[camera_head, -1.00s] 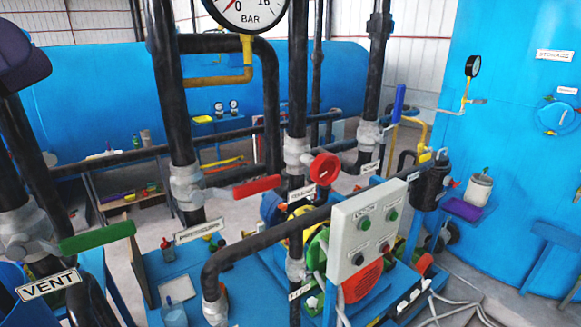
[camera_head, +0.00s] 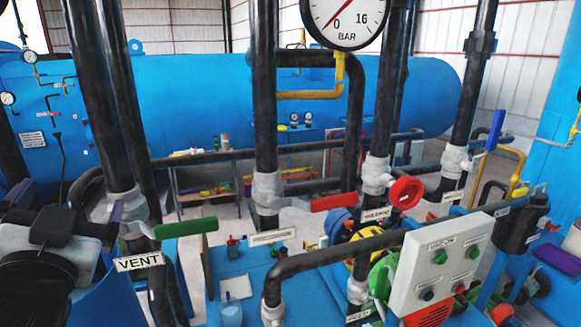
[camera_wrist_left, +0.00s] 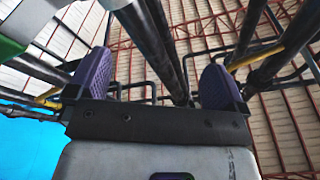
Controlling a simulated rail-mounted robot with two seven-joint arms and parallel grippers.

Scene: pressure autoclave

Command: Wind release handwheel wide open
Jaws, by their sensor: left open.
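The red handwheel (camera_head: 405,192) sits on a valve right of centre in the head view, with a small label plate (camera_head: 376,214) below left of it. The label is too small to read surely. My left gripper (camera_head: 70,202) is at the lower left of the head view, well left of the handwheel and apart from it. Its purple-padded fingers stand wide apart in the left wrist view (camera_wrist_left: 155,82), with nothing between them. The handwheel cannot be made out in the wrist view. My right gripper is not in view.
A green lever (camera_head: 186,228) by the VENT sign (camera_head: 139,262) is close right of my left gripper. A grey control box (camera_head: 447,262) is below right of the handwheel.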

